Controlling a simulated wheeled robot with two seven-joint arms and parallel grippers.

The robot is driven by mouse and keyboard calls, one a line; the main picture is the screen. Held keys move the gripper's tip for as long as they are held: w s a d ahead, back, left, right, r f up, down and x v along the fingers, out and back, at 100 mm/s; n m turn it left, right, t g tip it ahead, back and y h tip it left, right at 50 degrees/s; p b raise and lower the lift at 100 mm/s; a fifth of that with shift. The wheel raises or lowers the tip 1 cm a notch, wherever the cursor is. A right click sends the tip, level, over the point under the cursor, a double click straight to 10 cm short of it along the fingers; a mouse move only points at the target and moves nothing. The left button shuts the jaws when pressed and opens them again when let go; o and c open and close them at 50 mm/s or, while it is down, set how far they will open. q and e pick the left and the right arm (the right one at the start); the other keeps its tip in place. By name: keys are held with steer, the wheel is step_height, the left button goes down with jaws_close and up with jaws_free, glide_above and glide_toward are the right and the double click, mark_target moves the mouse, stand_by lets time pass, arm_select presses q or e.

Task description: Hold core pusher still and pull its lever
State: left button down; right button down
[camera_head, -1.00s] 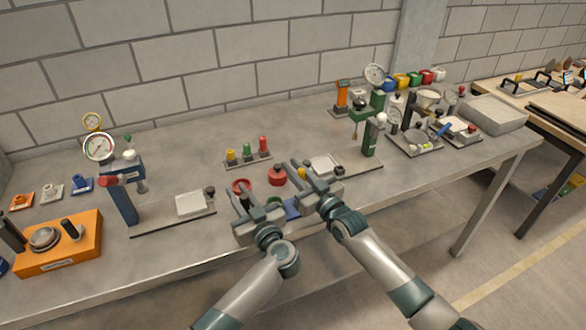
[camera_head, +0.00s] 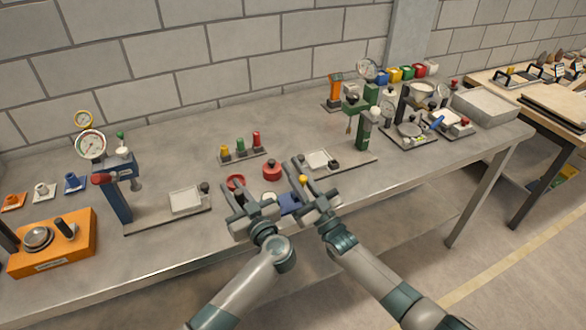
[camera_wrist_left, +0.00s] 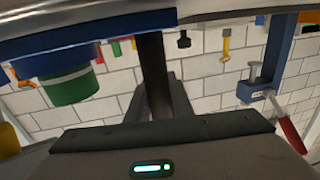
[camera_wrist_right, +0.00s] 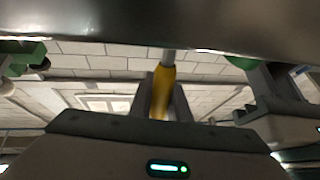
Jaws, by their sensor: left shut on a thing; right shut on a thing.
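The core pusher is largely hidden between and behind my grippers; a blue part (camera_head: 289,203) shows between them near the table's front edge. My left gripper (camera_head: 244,192) is shut on a dark upright post (camera_wrist_left: 153,70), seen between its fingers in the left wrist view. My right gripper (camera_head: 298,174) is shut on the yellow lever handle (camera_wrist_right: 162,92), which hangs from a grey rod in the right wrist view. Its yellow end (camera_head: 303,179) shows at the fingers in the head view.
A red knobbed piece (camera_head: 271,171) and a red ring (camera_head: 235,181) lie just behind the grippers. A stand with coloured pegs (camera_head: 241,148) is further back. A blue press (camera_head: 119,187) stands left and a green press (camera_head: 368,130) right.

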steer(key=shift+f, duration=0.1)
steer(key=c, duration=1.6)
jaws_free()
steer(key=shift+c, duration=0.2)
steer(key=shift+d, duration=0.1)
steer(key=v, duration=1.2)
